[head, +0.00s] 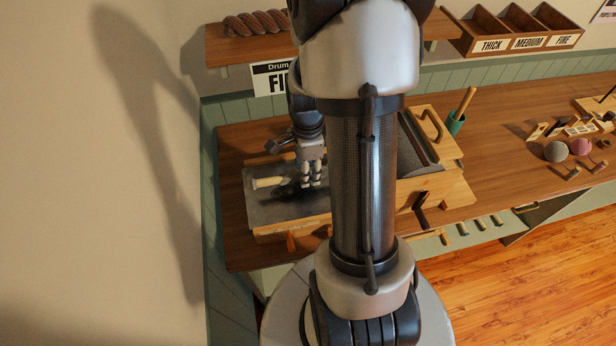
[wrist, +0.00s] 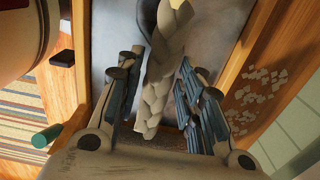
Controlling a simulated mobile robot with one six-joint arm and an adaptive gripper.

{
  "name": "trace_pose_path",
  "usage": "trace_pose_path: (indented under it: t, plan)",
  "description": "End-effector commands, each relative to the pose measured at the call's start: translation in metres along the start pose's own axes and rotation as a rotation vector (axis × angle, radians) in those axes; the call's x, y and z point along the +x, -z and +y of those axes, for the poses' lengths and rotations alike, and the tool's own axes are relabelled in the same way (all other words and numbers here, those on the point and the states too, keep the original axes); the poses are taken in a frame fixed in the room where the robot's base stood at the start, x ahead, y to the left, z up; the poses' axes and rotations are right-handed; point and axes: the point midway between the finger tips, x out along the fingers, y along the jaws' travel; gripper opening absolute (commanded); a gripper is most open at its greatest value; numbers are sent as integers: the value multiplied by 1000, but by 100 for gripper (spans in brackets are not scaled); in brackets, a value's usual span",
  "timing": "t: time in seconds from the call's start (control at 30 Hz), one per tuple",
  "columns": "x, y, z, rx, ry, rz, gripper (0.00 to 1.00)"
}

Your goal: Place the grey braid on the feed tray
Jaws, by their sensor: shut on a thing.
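The grey braid (wrist: 165,75) is a pale, plaited strand lying lengthwise between the fingers of my gripper (wrist: 160,92) in the wrist view. My gripper is shut on it. In the head view my gripper (head: 311,180) points down over the feed tray (head: 285,211), a grey metal bed in a wooden frame. The tray's grey surface also shows behind the braid in the wrist view (wrist: 212,45). I cannot tell whether the braid touches the tray. In the head view the braid is hard to make out at the fingers.
A cream cylindrical piece (head: 267,182) and a dark lump (head: 288,191) show beside my gripper over the tray. A brown braid (head: 255,22) lies on the shelf above. A labelled sorting box (head: 480,45) and a green cup (head: 456,124) stand to the right.

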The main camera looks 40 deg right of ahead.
Motion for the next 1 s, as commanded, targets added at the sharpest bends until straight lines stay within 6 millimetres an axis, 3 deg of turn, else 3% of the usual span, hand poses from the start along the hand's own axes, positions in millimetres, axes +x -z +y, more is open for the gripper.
trace_pose_path:
  t: [0.17, 0.57, 0.6, 0.87, 1.0]
  plan:
    - [29, 0, 1, 0, -3, 0, 10]
    - [34, 0, 0, 0, -1, 0, 10]
    - [33, 0, 0, 0, -1, 0, 37]
    - [32, 0, 0, 0, -1, 0, 54]
    - [32, 0, 0, 0, -1, 0, 55]
